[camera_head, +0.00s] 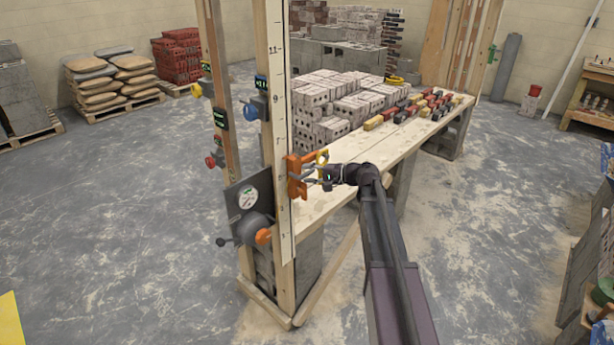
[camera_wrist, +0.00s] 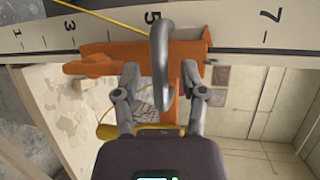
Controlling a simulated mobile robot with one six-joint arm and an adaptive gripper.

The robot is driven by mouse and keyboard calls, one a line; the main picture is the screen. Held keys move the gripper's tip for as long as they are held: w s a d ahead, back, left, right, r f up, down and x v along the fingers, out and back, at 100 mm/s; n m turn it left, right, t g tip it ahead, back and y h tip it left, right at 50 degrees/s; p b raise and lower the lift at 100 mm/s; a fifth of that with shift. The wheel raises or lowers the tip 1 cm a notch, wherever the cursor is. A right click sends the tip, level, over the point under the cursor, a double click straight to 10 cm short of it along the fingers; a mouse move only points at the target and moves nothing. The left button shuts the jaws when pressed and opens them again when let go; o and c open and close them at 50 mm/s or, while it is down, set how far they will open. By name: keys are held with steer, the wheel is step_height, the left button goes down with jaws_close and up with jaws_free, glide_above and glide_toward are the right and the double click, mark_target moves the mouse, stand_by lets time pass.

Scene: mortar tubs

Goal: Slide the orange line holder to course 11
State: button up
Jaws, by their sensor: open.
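The orange line holder (camera_head: 294,176) sits on the pale upright post (camera_head: 279,130), which carries a number scale. In the wrist view the orange holder (camera_wrist: 122,58) lies along the scale (camera_wrist: 225,30). Its body covers the strip below the 5, and its pointed right end lies between 5 and 7. The 11 (camera_head: 274,49) is near the top of the post in the head view. My gripper (camera_head: 322,177) is at the holder; in the wrist view my open gripper (camera_wrist: 163,78) has one finger on each side of the holder's orange stem. Contact is unclear. A grey curved bar partly hides the holder.
A bench (camera_head: 345,152) with stacked bricks (camera_head: 325,100) stands behind my gripper. A second post (camera_head: 220,90) with coloured devices is left of the scale post. Open floor lies at right.

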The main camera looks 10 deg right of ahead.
steer(key=shift+w+a, duration=0.1)
steer(key=shift+a, duration=0.05)
steer(key=shift+c, duration=0.2)
jaws_close()
steer(key=shift+a, duration=0.25)
steer(key=shift+d, duration=0.2)
step_height(320, 180, up, 34)
steer(key=p, duration=3.3)
steer(key=shift+f+p, duration=0.2)
steer(key=shift+p, duration=0.1)
steer(key=shift+w, duration=0.1)
